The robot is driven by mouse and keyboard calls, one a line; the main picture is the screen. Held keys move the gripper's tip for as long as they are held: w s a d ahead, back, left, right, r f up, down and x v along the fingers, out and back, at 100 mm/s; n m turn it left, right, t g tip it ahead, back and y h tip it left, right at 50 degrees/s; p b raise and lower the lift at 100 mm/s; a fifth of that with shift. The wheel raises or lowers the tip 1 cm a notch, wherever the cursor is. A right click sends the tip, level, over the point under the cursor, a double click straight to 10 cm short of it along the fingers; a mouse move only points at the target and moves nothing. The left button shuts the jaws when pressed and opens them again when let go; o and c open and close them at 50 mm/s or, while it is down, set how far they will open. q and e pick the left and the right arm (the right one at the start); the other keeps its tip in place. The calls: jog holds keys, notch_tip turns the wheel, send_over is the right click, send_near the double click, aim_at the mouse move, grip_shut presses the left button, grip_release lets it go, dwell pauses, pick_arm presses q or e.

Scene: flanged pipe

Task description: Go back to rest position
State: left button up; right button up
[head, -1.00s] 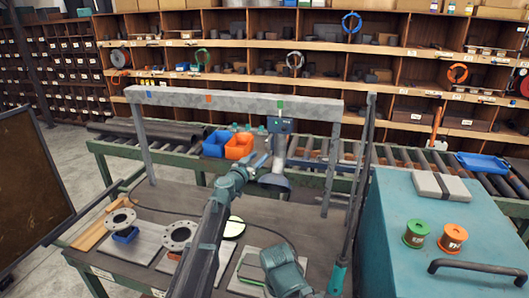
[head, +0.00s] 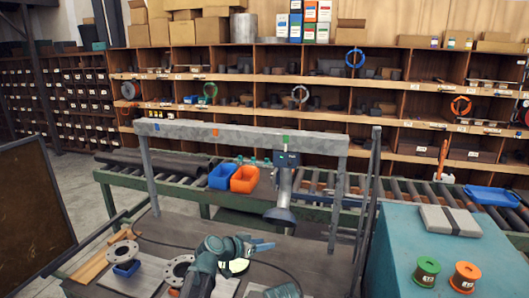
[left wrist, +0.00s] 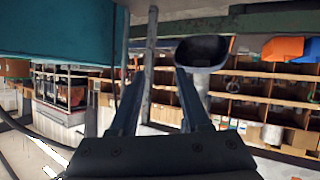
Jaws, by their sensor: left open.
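My left gripper (head: 262,246) is in the lower middle of the head view, above the workbench (head: 190,232). In the left wrist view its two dark fingers (left wrist: 158,98) stand apart with nothing between them. A grey flange (head: 122,253) sits on a blue holder (head: 126,269) at the left of the bench. A second grey flange (head: 179,271) lies to its right, close to my left arm. A dark cup-shaped device (head: 279,216) hangs from the overhead beam, beyond the gripper; it also shows in the left wrist view (left wrist: 203,52). My right gripper is not in view.
A grey beam frame (head: 240,137) spans the bench. Blue (head: 222,176) and orange (head: 244,180) bins stand behind it by the roller conveyor (head: 400,195). A dark panel (head: 30,215) stands at left.

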pick_arm(q)
jog(key=s+a+f+n+g+y, duration=0.25)
jog(key=s+a+f, duration=0.2)
jog(key=s, duration=0.35)
jog(key=s+a+f+n+g+y, duration=0.2)
jog(key=s+a+f+g+y, duration=0.15)
jog(key=s+a, duration=0.3)
jog(key=s+a+f+n+g+y, duration=0.25)
jog(key=s+a+f, duration=0.2)
jog(key=s, duration=0.45)
jog(key=s+d+f+m+y+b, duration=0.1)
jog(key=s+d+m, duration=0.1)
jog(key=d, duration=0.3)
jog(key=s+d+f+m+b, duration=0.1)
jog(key=s+d+m+b, duration=0.1)
jog(key=d, duration=0.3)
jog(key=shift+s+d+f+g+y, duration=0.2)
jog(key=shift+s+f+g+y, duration=0.2)
jog(key=shift+s, duration=0.5)
